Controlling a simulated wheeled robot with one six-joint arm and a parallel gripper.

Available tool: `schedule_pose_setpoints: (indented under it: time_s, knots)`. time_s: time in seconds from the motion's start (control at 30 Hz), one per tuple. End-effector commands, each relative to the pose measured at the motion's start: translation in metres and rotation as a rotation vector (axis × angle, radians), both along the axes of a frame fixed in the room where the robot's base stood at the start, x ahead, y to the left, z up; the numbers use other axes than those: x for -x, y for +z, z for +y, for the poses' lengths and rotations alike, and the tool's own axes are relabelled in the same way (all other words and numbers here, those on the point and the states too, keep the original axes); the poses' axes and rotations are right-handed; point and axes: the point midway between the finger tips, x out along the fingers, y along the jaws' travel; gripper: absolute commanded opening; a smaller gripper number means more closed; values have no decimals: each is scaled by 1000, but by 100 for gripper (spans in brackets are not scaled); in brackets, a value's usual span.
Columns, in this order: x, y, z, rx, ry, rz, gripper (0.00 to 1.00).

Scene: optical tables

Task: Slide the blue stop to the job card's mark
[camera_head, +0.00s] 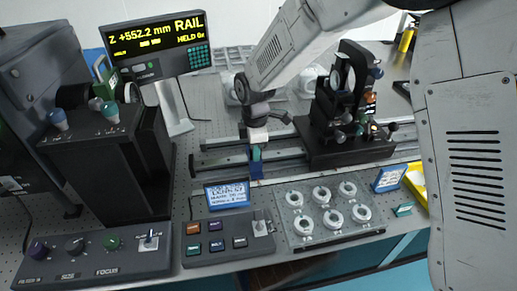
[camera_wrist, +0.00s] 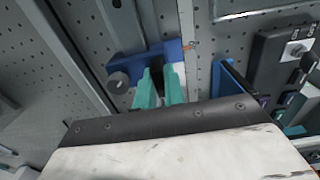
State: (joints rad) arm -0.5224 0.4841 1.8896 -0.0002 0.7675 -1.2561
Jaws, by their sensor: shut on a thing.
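The blue stop (camera_head: 257,171) sits on the near rail (camera_head: 222,164) of the optical table, left of the dark optics carriage. My gripper (camera_head: 256,153) comes down on it from above, its teal fingers shut on the stop. In the wrist view the fingers (camera_wrist: 159,88) meet the blue stop (camera_wrist: 168,50), which has a dark round knob (camera_wrist: 118,82) at one side. A pale strip (camera_wrist: 187,20) with a small orange spot runs beside it. A blue-framed card (camera_head: 227,194) with handwriting stands in front of the rail; its text is too small to read surely.
The display (camera_head: 155,47) reads Z +552.2 mm, RAIL, HELD. The dark optics carriage (camera_head: 345,150) stands on the rails to the right. A button box (camera_head: 215,246), a tray of round parts (camera_head: 325,205) and a second blue-framed card (camera_head: 390,178) line the front.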

Motion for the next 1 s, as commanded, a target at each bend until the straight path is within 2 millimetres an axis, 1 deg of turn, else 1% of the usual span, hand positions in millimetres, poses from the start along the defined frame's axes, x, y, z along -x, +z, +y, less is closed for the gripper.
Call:
schedule_pose_setpoints:
  time_s: [0.13,0.17,0.2,0.23,0.47,0.57,0.67,0.9,1.0]
  knots:
    - [0,1,0,-1,0,-1,0]
    - [0,1,0,-1,0,-1,14]
    - [0,1,0,-1,0,-1,25]
    - [0,1,0,-1,0,-1,33]
    - [0,0,-1,0,-1,0,33]
    - [-1,3,-1,-1,-2,-1,33]
    - [-1,14,-1,-2,-2,-3,33]
    - [-1,56,-1,-2,-1,-4,33]
    - [-1,68,-1,-2,-1,-3,33]
